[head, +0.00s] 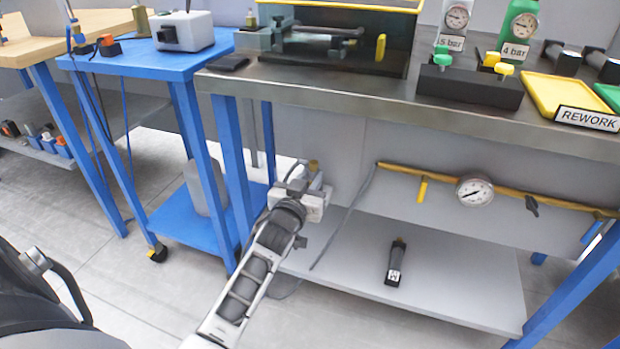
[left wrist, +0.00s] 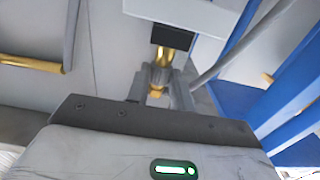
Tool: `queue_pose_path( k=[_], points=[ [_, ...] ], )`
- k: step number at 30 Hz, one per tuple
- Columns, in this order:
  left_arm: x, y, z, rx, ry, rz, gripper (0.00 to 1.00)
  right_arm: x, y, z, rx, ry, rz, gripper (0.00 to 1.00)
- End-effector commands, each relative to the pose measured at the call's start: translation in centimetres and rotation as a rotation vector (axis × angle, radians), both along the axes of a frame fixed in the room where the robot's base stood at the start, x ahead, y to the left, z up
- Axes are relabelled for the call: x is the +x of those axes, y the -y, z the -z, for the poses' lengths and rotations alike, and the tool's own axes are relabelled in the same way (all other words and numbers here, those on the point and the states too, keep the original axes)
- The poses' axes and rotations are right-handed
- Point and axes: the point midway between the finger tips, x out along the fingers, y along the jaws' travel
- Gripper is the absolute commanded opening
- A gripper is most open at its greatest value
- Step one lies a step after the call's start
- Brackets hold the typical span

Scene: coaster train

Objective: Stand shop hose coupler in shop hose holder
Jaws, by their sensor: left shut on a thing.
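My left gripper (head: 306,184) is in front of the steel workbench, below its top and near its left blue leg. It is shut on a brass piece, which looks like the shop hose coupler (head: 313,166). In the left wrist view the coupler (left wrist: 162,72) shows as a brass fitting between the fingers, with a dark block (left wrist: 172,37) just beyond it. I cannot tell whether the coupler touches that block. I cannot identify the shop hose holder with certainty. My right gripper is not in view.
The steel bench (head: 330,84) overhangs close by. A yellow pipe with a pressure gauge (head: 474,190) runs under it. A dark handheld tool (head: 396,262) lies on the lower shelf (head: 450,285), which is otherwise mostly clear. A blue cart (head: 160,62) stands at the left.

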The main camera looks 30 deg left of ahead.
Motion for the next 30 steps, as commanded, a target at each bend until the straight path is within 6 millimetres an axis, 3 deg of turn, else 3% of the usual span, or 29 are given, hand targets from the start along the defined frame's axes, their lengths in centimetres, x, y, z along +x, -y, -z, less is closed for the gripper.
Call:
queue_pose_path(
  k=[29, 30],
  points=[
    [0.0, 0.0, 1.4, 0.0, 0.002, 0.0, 0.0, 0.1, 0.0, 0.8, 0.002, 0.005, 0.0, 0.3],
    [0.0, 0.0, 1.4, 0.0, 0.002, 0.0, 0.34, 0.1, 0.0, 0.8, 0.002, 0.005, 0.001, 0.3]
  ],
)
